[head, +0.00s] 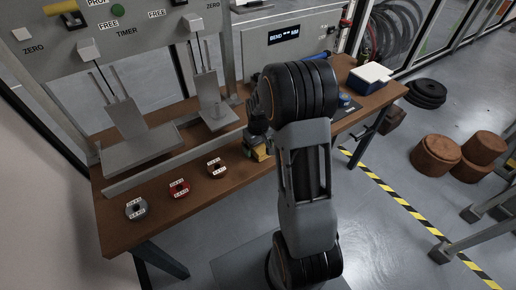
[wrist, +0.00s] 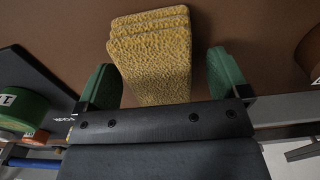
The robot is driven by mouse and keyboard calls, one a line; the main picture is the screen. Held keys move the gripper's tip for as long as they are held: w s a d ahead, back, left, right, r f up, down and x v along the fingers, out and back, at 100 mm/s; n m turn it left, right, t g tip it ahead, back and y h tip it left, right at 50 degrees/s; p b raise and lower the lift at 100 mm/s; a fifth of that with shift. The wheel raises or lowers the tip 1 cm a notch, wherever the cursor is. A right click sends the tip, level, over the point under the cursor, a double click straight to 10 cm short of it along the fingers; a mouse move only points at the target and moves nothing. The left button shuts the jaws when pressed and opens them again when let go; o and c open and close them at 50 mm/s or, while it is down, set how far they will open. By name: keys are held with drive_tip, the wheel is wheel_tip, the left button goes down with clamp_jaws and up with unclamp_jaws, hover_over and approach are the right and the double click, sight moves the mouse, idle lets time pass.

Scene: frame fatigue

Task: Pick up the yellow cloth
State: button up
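The yellow cloth (wrist: 152,60) is a folded, stacked, rough-textured pad on the brown bench top in the wrist view. In the head view a small yellow part of the cloth (head: 261,154) shows just below my gripper, partly hidden by it and the arm. My gripper (wrist: 165,80) has its two green fingertips apart, one on each side of the cloth. A clear gap shows between the cloth and the right fingertip. The left fingertip is close to the cloth's left edge; I cannot tell if they touch.
Three labelled spools, grey (head: 136,209), red (head: 179,188) and dark (head: 216,168), stand along the bench's front left. Metal plate stands (head: 135,140) rise behind them. A green round item (wrist: 22,112) lies left in the wrist view. A white-topped box (head: 370,76) sits at the bench's right.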

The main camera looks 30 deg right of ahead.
drive_tip(key=c, duration=1)
drive_tip(key=shift+r, duration=0.1)
drive_tip(key=shift+r, duration=0.6)
wheel_tip(320, 180, up, 2)
drive_tip(key=shift+s+r, duration=0.1)
drive_tip(key=shift+r, duration=0.05)
drive_tip(key=s+r, duration=0.1)
drive_tip(key=s+d+r, duration=0.1)
drive_tip(key=r, duration=0.1)
drive_tip(key=s+r, duration=0.2)
drive_tip(key=shift+d+r+p, duration=0.1)
drive_tip(key=shift+d+p, duration=0.2)
drive_tip(key=shift+d, duration=0.1)
drive_tip(key=s+d+r, duration=0.1)
drive_tip(key=s, duration=0.2)
drive_tip(key=s+d+r, duration=0.1)
drive_tip(key=s, duration=0.2)
drive_tip(key=s+d+r, duration=0.1)
drive_tip(key=s+r, duration=0.1)
drive_tip(key=shift+s+d+r, duration=0.1)
drive_tip(key=shift+s+d, duration=0.05)
drive_tip(key=shift+s, duration=0.25)
